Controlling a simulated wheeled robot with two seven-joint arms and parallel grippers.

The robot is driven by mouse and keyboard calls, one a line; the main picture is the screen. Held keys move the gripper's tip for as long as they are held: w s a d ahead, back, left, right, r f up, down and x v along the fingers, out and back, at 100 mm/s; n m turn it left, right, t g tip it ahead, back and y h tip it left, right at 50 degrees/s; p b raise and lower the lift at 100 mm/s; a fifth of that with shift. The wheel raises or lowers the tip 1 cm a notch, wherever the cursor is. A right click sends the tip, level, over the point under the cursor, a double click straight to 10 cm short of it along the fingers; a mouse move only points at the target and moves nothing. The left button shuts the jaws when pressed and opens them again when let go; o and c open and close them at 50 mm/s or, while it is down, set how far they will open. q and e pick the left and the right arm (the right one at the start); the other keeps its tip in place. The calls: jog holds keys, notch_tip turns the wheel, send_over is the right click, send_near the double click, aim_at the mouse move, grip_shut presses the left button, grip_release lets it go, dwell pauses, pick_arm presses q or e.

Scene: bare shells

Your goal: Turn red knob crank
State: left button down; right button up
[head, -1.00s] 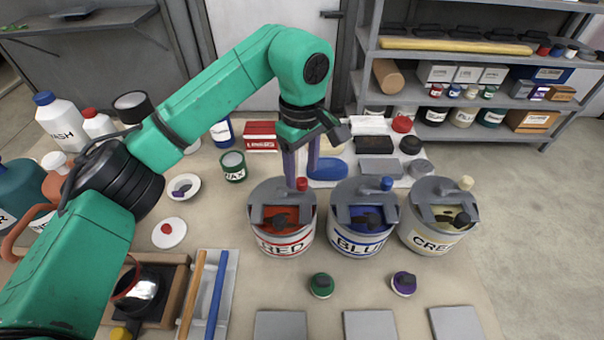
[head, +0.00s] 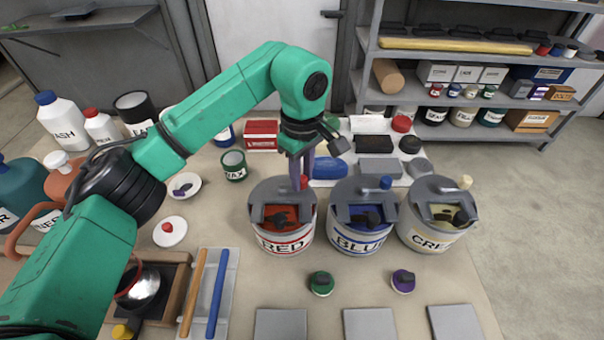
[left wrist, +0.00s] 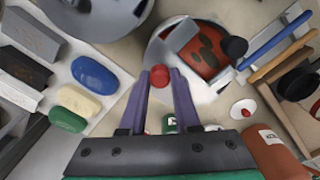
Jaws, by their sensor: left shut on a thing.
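The red paint can (head: 280,245), labelled RED, has a grey lid with a crank arm that carries a small red knob (head: 304,181) at its back right. My left gripper (head: 301,183) comes down from behind the can, with its purple fingers shut on the red knob. In the left wrist view, the red knob (left wrist: 169,79) sits between the tips of the two fingers (left wrist: 168,73). The can (left wrist: 205,50) with its red paint opening shows behind it. My right gripper is in neither view.
The blue can (head: 362,240) stands close to the right, with its own blue knob (head: 386,182), and the cream can (head: 430,235) stands beyond it. A green jar (head: 233,166) stands behind left. Grey tiles (head: 281,325) lie in front.

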pick_arm(q)
jog(key=n, duration=0.1)
jog(key=w+n, duration=0.1)
jog(key=n, duration=0.1)
jog(key=shift+w+a, duration=0.15)
jog(key=n, duration=0.2)
jog(key=w+n, duration=0.1)
jog(key=n, duration=0.1)
jog(key=shift+w+a+r+b, duration=0.1)
jog(key=shift+a+b, duration=0.2)
jog(key=shift+b, duration=0.05)
jog(key=n, duration=0.1)
jog(key=w+a+n, duration=0.1)
jog(key=n, duration=0.1)
jog(key=shift+n, duration=0.3)
jog(key=n, duration=0.2)
jog(key=a+n, duration=0.1)
jog(key=shift+w+n, duration=0.25)
jog(key=shift+n, duration=0.05)
jog(key=a+n, duration=0.1)
jog(key=n, duration=0.1)
jog(key=a+n+b, duration=0.1)
jog(key=n, duration=0.4)
jog(key=a+n, duration=0.1)
jog(key=n, duration=0.1)
jog(key=n+b, duration=0.1)
jog(key=shift+s+a+n, duration=0.35)
jog(key=shift+a+n, duration=0.05)
jog(key=c, duration=0.6)
grip_release()
